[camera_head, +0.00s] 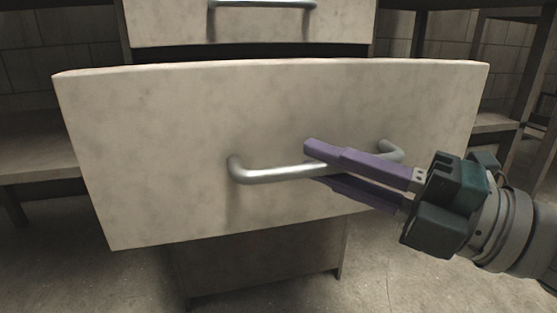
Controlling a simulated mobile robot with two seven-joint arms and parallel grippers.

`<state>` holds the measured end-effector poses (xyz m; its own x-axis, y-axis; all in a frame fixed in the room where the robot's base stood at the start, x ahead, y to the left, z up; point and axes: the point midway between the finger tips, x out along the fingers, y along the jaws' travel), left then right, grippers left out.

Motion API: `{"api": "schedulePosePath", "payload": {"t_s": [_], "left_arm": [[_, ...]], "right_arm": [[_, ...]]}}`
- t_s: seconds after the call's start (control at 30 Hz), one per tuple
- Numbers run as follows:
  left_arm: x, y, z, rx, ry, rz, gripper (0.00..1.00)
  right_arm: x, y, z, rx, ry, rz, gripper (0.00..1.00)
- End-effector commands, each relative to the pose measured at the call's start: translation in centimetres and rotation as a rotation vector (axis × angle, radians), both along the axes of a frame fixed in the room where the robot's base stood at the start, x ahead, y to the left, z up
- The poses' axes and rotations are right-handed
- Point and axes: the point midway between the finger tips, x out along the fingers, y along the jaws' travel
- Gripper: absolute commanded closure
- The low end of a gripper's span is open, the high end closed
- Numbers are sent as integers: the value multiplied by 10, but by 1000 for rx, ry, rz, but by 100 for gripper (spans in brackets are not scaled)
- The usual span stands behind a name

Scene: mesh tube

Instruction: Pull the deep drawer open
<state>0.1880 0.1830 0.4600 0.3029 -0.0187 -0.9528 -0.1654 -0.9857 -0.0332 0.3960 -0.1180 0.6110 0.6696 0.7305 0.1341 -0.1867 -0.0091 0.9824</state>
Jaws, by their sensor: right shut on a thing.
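The deep drawer's broad, pale, mottled front panel (150,150) fills the middle of the head view. It stands out in front of the cabinet body, a dark gap showing above its top edge. A bent metal bar handle (265,174) is fixed across the panel. My right gripper (312,163) comes in from the right, its purple fingers shut around the handle's bar, right of the bar's middle. The fingers hide part of the bar. The inside of the drawer is hidden behind its front. My left gripper is not in view.
Another drawer front (170,22) with a metal handle (262,4) is above, further back. Shelves (38,162) flank the cabinet at left and right. The cabinet's lower part (260,265) stands on a concrete floor (420,285), bare at the front.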

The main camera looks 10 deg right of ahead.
Motion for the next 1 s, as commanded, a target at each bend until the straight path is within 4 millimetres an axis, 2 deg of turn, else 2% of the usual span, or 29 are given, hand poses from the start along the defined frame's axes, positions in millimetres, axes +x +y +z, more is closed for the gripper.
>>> {"api": "schedulePosePath", "payload": {"t_s": [0.3, 0.33, 0.6, 0.87, 1.0], "left_arm": [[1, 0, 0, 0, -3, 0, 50], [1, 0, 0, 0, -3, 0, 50], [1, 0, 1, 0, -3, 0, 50], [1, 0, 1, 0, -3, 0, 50], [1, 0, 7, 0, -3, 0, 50]], "right_arm": [[0, 0, -1, -2, 0, 2, 100], [0, 0, 0, -2, 0, 2, 82], [0, 0, 0, -2, 0, 1, 53], [-1, -1, -1, -1, 1, 0, 53], [-12, -13, -2, -2, 5, -1, 53]]}}
